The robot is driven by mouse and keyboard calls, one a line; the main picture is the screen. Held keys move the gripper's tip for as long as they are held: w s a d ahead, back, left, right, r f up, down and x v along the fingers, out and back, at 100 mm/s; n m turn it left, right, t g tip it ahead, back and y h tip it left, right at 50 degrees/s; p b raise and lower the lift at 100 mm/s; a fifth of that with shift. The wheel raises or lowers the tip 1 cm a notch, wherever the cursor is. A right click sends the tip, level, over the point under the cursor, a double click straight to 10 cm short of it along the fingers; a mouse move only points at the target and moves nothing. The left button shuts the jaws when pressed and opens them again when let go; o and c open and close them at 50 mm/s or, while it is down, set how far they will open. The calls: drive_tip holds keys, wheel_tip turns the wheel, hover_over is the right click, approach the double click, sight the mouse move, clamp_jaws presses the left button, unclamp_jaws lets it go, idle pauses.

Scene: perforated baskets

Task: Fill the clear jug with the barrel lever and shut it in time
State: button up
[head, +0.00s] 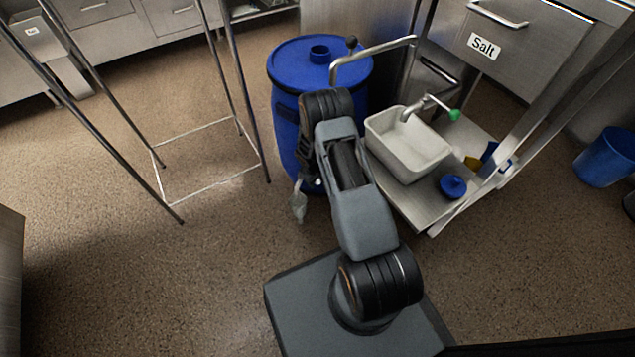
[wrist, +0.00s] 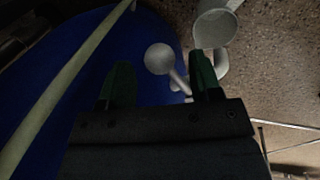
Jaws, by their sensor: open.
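The blue barrel (head: 284,120) stands upright behind my arm; its blue side (wrist: 60,75) fills the left of the wrist view. A pale ball-ended lever (wrist: 158,58) on the barrel's tap shows between my fingertips in the picture; I cannot tell whether they touch it.
A pale basin (head: 388,150) with a green-handled tap (head: 454,115) stands on a steel shelf right of the barrel. A metal frame (head: 215,185) stands left. A blue bucket (head: 604,158) is far right. The front-left floor is clear.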

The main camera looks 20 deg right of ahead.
drive_tip(key=shift+d+f, duration=0.15)
drive_tip(key=shift+f, duration=0.65)
drive_tip(key=shift+c, duration=0.4)
clamp_jaws()
